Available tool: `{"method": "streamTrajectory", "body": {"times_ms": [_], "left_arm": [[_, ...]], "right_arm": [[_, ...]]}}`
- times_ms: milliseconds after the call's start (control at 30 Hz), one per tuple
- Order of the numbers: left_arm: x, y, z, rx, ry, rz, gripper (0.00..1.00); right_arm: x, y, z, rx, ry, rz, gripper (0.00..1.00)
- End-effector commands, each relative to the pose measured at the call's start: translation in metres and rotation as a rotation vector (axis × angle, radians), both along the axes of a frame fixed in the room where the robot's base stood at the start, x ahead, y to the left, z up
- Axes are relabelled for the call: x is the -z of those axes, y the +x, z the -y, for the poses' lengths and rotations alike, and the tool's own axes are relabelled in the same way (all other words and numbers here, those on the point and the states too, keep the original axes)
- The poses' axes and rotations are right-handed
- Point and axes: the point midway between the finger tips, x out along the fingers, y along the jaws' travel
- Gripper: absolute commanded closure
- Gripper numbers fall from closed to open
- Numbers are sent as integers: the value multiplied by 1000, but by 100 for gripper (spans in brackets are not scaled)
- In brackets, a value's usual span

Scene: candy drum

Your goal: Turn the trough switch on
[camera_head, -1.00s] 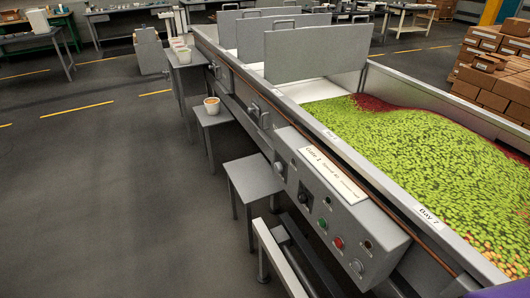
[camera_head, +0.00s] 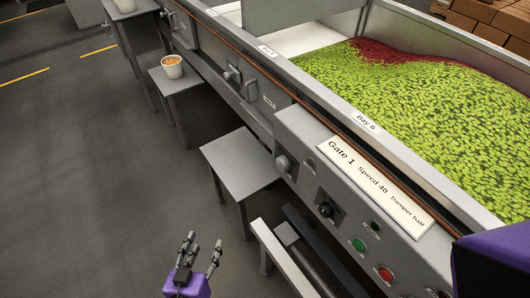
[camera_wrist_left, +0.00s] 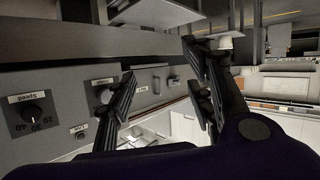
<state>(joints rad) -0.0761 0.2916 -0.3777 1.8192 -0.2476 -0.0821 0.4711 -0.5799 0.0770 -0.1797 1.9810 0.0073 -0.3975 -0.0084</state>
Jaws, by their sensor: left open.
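The grey control panel (camera_head: 345,190) runs along the trough's near side. It carries a silver round knob (camera_head: 283,163), a black knob (camera_head: 325,210), a green button (camera_head: 358,245) and a red button (camera_head: 385,273). I cannot tell from the small labels which control is the trough switch. In the left wrist view, a dial marked Speed (camera_wrist_left: 33,115) and a small knob (camera_wrist_left: 80,131) show at the left. My left gripper (camera_head: 203,248) is open and empty, left of the panel and apart from it. Its fingers (camera_wrist_left: 160,62) are spread in the wrist view. My right gripper's fingers are not visible.
A small grey table (camera_head: 240,160) stands beside the panel, ahead of my left gripper. A cup (camera_head: 172,67) sits on another small table farther back. A pale rail (camera_head: 280,262) lies between gripper and panel. The trough holds green and red candy (camera_head: 430,110). Floor at left is clear.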

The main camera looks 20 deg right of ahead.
Motion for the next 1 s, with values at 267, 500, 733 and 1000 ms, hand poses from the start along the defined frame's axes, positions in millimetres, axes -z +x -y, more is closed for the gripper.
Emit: {"method": "streamTrajectory", "body": {"times_ms": [267, 500, 733, 1000], "left_arm": [[-32, 98, 116, 439, -165, 283, 52], [-56, 127, 165, 748, -192, 354, 52], [-64, 136, 180, 843, -185, 357, 52], [-66, 150, 218, 843, -188, 358, 52]], "right_arm": [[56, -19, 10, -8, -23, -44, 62], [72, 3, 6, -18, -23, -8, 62], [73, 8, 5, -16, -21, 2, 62], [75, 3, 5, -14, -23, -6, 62]]}}
